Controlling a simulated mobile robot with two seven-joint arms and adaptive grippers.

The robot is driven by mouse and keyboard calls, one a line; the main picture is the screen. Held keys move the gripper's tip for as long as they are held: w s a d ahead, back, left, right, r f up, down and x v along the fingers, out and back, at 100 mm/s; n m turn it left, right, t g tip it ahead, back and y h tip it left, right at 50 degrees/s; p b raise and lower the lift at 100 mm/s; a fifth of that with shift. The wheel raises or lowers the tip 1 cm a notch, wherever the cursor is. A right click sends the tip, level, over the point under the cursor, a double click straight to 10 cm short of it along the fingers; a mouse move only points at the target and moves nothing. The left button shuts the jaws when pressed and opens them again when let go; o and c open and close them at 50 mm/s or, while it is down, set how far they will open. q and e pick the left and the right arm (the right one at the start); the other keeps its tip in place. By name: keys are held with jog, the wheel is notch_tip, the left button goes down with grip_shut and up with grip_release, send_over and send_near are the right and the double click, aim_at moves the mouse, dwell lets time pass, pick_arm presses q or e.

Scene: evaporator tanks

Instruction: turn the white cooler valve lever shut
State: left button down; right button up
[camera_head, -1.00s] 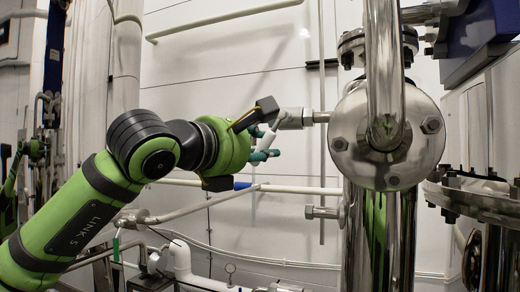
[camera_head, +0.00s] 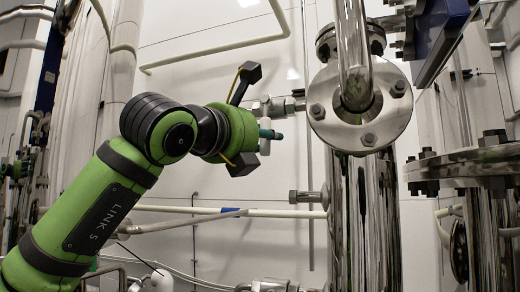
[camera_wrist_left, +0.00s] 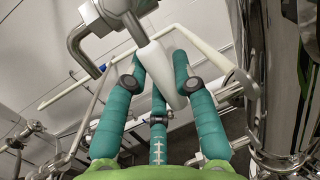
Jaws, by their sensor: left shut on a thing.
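The white cooler valve lever (camera_head: 265,145) hangs down from a small metallic valve body (camera_head: 272,106) on a short pipe stub, left of the large flange. In the head view it looks close to vertical. My left gripper (camera_head: 270,134) reaches it from the left, with teal fingers at the lever. In the left wrist view the lever (camera_wrist_left: 154,62) runs between the teal fingers of my left gripper (camera_wrist_left: 158,76), which is shut on it. The valve body (camera_wrist_left: 104,16) shows beyond the fingertips. My right gripper is not in view.
A shiny round flange (camera_head: 360,105) with bolts and a vertical steel column (camera_head: 365,215) stand close right of the lever. A bolted stub (camera_head: 308,197) and a thin horizontal pipe (camera_head: 275,213) lie below. The white wall (camera_head: 220,80) is behind.

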pick_arm(q)
jog(key=shift+s+r, duration=0.1)
dwell(0.4)
jog(key=c, duration=1)
grip_release()
jog(key=shift+d, duration=0.15)
jog(key=shift+s, duration=0.1)
jog(key=v, duration=1.2)
